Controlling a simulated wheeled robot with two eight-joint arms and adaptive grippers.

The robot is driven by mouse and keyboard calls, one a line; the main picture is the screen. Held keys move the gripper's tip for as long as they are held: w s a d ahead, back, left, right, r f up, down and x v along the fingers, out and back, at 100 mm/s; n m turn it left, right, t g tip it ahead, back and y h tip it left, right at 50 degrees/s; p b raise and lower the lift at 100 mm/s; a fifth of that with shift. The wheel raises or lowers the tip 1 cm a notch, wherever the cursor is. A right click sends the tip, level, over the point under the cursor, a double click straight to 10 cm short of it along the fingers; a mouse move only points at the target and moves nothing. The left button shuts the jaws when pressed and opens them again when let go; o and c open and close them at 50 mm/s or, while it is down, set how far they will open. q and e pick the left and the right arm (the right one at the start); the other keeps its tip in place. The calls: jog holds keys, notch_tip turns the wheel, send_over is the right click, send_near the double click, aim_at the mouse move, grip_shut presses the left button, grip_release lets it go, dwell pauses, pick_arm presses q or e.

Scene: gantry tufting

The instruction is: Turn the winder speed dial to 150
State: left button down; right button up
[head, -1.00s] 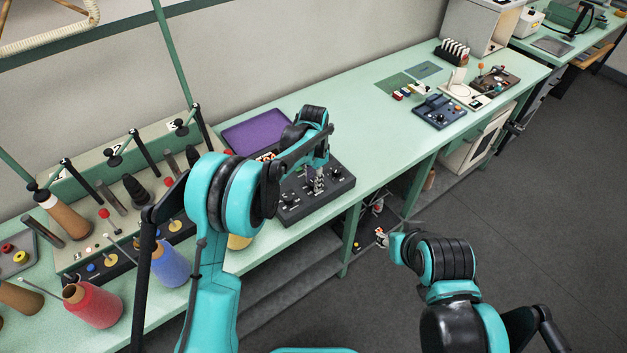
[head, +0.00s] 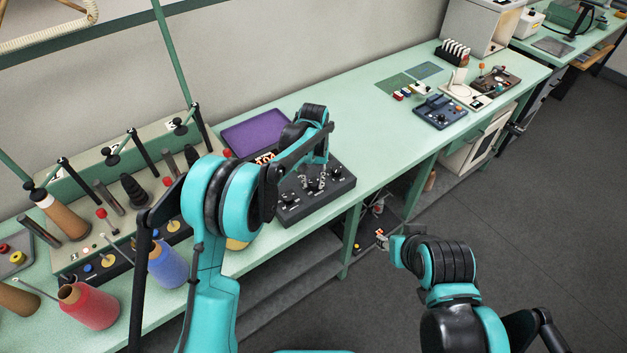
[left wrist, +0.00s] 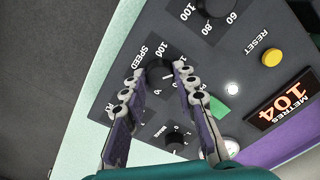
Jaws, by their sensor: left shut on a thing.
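The winder control box (head: 318,203) is a dark panel on the green bench. In the left wrist view its panel (left wrist: 125,88) carries a black dial (left wrist: 158,76) beside the printed word SPEED, with a 100 on its scale. My left gripper (left wrist: 157,72) has its two fingers on either side of this dial, shut on it. In the head view the left gripper (head: 312,183) is over the box. The dial's pointer and exact setting are hidden between the fingers. My right gripper (head: 382,241) hangs in front of the bench, away from the box; its jaws are too small to read.
The left wrist view also shows another large dial (left wrist: 208,8), a yellow RESET button (left wrist: 271,57), a METRES display (left wrist: 285,99) reading 104 and a lower small knob (left wrist: 175,140). A purple tray (head: 258,132) lies behind the box. Yarn cones (head: 92,308) stand left; the bench to the right has free room.

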aim_at(313, 183)
pick_arm(q)
jog(key=shift+n, duration=0.6)
jog(key=c, duration=1.2)
grip_release()
notch_tip(313, 183, up, 12)
